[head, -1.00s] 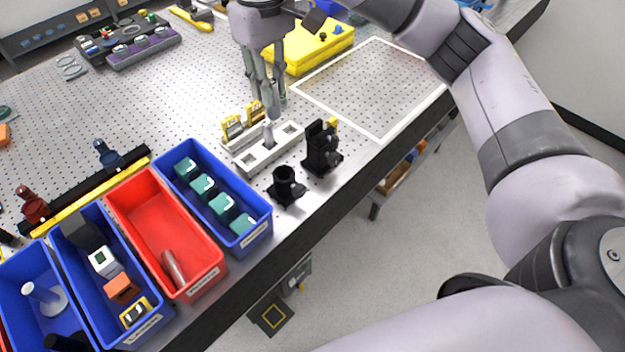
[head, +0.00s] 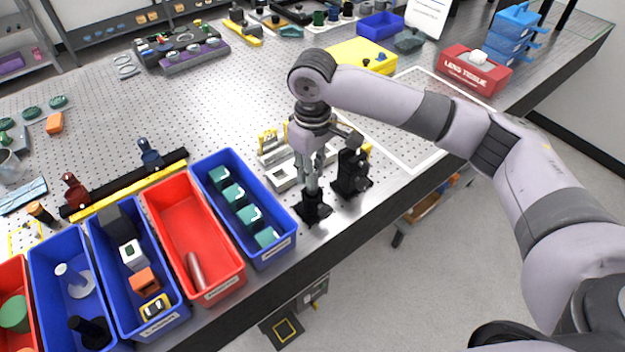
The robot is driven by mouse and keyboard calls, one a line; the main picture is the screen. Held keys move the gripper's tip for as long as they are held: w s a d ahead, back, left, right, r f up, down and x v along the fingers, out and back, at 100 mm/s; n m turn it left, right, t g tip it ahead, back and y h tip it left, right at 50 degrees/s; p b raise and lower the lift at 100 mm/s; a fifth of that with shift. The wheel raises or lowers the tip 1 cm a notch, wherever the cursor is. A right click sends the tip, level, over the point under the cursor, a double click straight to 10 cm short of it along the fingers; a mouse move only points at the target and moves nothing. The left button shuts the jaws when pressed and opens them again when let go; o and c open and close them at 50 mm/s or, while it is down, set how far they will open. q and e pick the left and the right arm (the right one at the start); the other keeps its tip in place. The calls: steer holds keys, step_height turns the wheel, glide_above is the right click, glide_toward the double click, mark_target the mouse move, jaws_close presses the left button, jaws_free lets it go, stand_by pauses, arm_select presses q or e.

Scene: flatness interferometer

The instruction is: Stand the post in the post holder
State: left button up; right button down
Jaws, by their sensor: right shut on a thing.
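The black post holder (head: 314,210) stands on the perforated bench near its front edge. My right gripper (head: 312,170) points down right above it, with its fingers shut on the grey post (head: 312,186). The post looks upright, and its lower end is at the mouth of the holder. I cannot tell whether it is inside the holder or just over it, as the fingers hide part of both. My left gripper is not in view.
A black mount (head: 352,174) stands close to the right of the holder. A pale rack (head: 283,177) is behind the gripper. A blue bin (head: 277,252) with teal parts and a red bin (head: 222,287) are at the left. A white-outlined area (head: 420,160) is clear at the right.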

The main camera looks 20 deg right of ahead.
step_height(320, 180, down, 4)
steer(key=shift+r+p, duration=0.15)
steer(key=shift+p, duration=0.15)
steer(key=shift+f, duration=0.3)
steer(key=c, duration=1.4)
jaws_free()
steer(key=shift+f, duration=0.1)
steer(key=shift+c, duration=0.2)
steer(key=shift+r, duration=0.4)
step_height(320, 180, up, 12)
steer(key=b, duration=0.2)
steer(key=shift+f+b, duration=0.25)
steer(key=shift+b, duration=0.1)
